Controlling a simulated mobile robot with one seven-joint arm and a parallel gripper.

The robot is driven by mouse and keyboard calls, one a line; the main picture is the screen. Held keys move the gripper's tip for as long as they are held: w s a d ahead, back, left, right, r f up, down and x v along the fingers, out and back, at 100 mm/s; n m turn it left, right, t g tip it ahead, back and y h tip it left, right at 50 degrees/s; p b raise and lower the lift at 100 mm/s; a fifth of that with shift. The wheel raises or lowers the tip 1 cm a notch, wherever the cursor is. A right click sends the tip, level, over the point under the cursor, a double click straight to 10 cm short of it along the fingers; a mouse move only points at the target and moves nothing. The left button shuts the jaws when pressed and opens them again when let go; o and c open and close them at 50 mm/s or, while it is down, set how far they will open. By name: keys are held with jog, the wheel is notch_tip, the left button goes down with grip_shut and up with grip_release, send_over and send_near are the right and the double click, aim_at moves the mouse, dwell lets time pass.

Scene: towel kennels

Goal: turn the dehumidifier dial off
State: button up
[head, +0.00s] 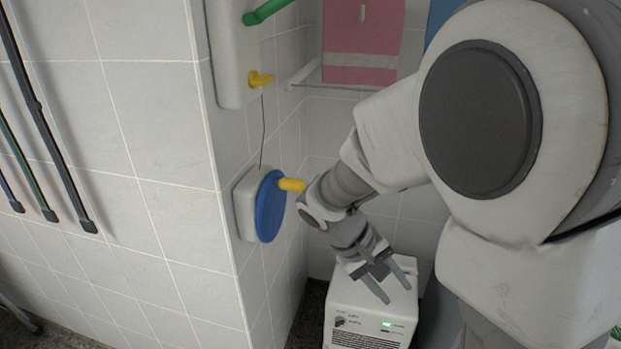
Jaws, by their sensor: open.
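The dehumidifier (341,298) is a white box on the floor at the bottom centre, between the tiled wall corner and my arm. Its small dark dial (339,321) is on the left of the front face, with tiny labels beside it that are too small to read. A green light (387,324) is lit on the right of the same face. My gripper (398,295) is open and empty, its fingers pointing down in front of the dehumidifier's top. The fingers overlap the top and upper front face in the picture; I cannot tell whether they touch. The dial is left of and below the fingertips.
A blue disc (270,207) with a yellow handle (291,185) sticks out from a white wall box, close to my wrist. A white wall unit (231,50) with green and yellow levers hangs above. A pink panel (362,35) stands behind a shelf. Dark rods hang on the left wall.

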jog(key=w+a+f+n+t+h+b, duration=0.1)
jog(key=w+f+n+h+b, duration=0.35)
jog(key=f, duration=0.95)
jog(key=n+t+y+b, duration=0.6)
jog(key=n+t+b, duration=0.3)
jog(key=n+t, duration=0.8)
send_near(339, 326)
jog(key=shift+m, duration=0.25)
jog(key=shift+b+x, duration=2.45)
jog(key=shift+x, duration=1.75)
jog(key=shift+f, duration=0.1)
grip_shut()
